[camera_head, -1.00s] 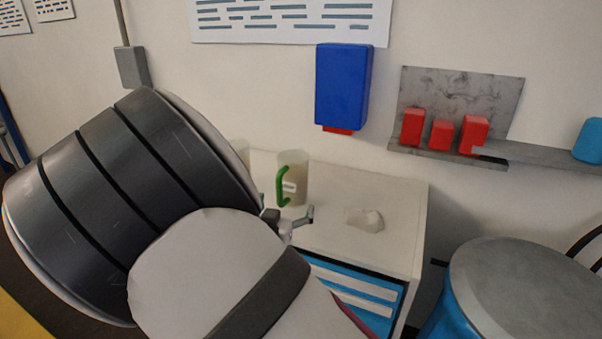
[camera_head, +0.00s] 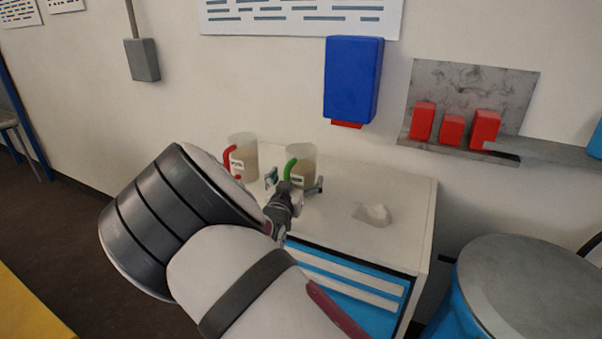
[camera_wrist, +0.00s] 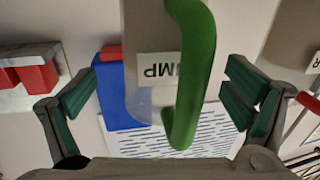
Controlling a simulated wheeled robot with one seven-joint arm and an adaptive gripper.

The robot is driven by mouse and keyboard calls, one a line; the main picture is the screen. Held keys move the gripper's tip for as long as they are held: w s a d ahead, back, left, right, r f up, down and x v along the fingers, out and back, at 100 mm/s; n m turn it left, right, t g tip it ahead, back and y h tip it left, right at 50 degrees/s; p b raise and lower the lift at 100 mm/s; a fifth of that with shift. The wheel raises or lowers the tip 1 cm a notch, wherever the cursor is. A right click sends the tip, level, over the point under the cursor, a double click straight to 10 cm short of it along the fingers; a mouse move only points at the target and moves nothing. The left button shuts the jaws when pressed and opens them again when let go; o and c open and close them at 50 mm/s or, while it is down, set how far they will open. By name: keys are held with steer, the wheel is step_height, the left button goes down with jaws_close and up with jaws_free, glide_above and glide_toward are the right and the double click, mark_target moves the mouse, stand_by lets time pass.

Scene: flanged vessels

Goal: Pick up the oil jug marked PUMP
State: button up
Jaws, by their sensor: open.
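The oil jug marked PUMP (camera_head: 307,166) is a cloudy, see-through jug with a green handle, standing on the white cabinet top. In the wrist view the jug (camera_wrist: 146,95) appears upside down, its label partly covered by the green handle (camera_wrist: 195,75). My gripper (camera_head: 294,187) is at the near side of this jug. Its fingers are open, and in the wrist view the gripper (camera_wrist: 160,95) has one finger on each side of the jug and handle, with gaps to both. Whether the fingers reach past the handle is hard to tell.
A second jug (camera_head: 244,158) with a red handle stands close by on the left. A crumpled pale cloth (camera_head: 373,213) lies on the right of the cabinet top (camera_head: 405,200). A blue drum (camera_head: 520,285) stands at right, and a shelf with red boxes (camera_head: 452,130) is on the wall.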

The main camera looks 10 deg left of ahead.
mark_target(298, 173)
steer(key=shift+w+d+r, duration=0.1)
steer(key=shift+w, duration=0.8)
steer(key=shift+w+d+r, duration=0.1)
steer(key=shift+w, duration=0.8)
steer(key=c, duration=1.4)
steer(key=shift+o, duration=0.2)
steer(key=shift+r, duration=0.15)
